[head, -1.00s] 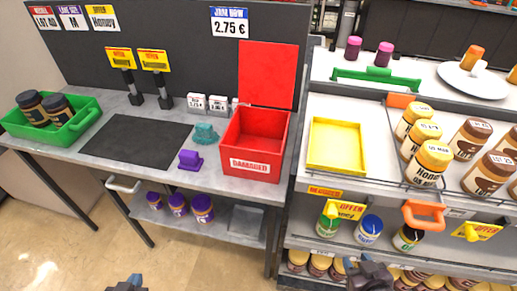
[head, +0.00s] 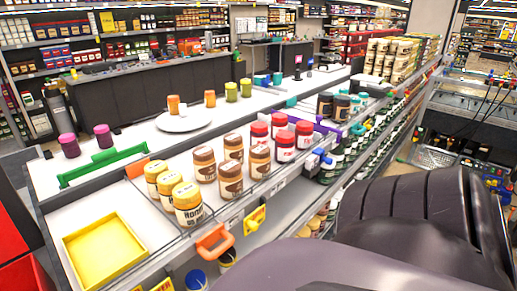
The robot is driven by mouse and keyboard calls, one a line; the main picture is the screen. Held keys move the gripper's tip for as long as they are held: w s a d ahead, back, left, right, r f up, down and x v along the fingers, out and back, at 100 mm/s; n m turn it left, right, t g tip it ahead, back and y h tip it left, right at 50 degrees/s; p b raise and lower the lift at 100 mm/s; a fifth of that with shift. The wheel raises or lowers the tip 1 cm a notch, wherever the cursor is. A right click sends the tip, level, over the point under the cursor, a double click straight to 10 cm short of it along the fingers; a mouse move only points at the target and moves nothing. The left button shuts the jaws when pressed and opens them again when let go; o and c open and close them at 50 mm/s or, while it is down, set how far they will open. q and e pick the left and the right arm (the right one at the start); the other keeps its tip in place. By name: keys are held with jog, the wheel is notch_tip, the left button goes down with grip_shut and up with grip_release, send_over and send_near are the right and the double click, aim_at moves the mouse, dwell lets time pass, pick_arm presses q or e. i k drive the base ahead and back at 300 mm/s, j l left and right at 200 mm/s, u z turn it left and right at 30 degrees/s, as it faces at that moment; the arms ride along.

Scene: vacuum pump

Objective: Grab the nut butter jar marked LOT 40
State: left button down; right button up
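Several brown nut butter jars with tan lids and pale labels stand on the shelf top in the middle of the head view. They include a front jar (head: 230,181), a jar to its left (head: 204,166), one to its right (head: 260,163) and one behind (head: 233,149). The lot marks are too small to read, so I cannot tell which is LOT 40. Neither gripper is in view. A large dark arm link of mine fills the lower right and hides part of the shelf.
Yellow-lidded honey jars (head: 187,205) stand left of the brown jars, red-lidded jars (head: 283,147) right. A yellow tray (head: 70,243), green divider (head: 100,166) and orange clip (head: 213,241) are nearby. Dark-lidded jars (head: 341,108) stand farther right.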

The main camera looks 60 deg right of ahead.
aim_at(260, 156)
jog(key=z, duration=2.05)
